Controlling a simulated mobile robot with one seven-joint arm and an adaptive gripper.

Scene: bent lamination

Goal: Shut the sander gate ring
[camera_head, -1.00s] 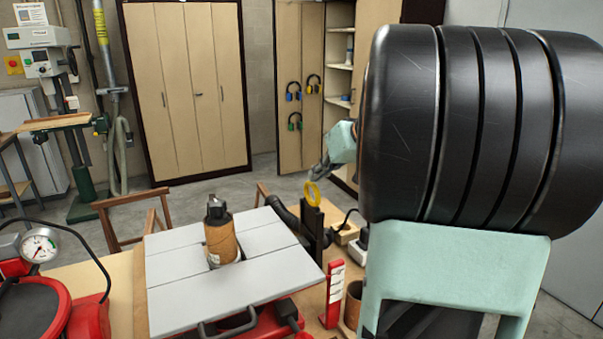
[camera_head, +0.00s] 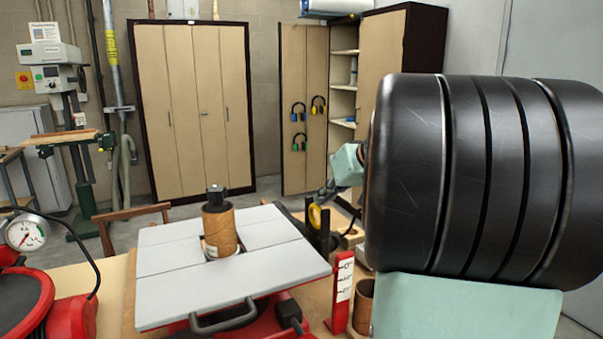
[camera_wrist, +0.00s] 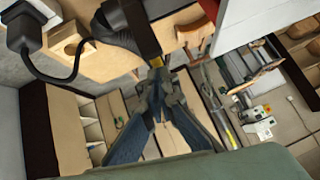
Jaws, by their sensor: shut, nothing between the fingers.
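The yellow ring (camera_head: 315,216) shows in the head view at the upper part of a dark upright post, behind the right side of the sander's grey table (camera_head: 180,299). The ring's centre looks dark. My gripper (camera_head: 326,192) is just above and right of the ring, close to it; whether they touch is unclear. In the wrist view, my gripper (camera_wrist: 157,66) has its fingertips together with nothing between them, beside the dark post (camera_wrist: 138,30). The ring is not clearly seen there.
A brown sanding drum (camera_head: 219,232) stands up through the table. A black hose lies behind the table. A red marked stand (camera_head: 341,294) and a brown cup (camera_head: 363,305) are at the right. My large arm link hides the right side.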

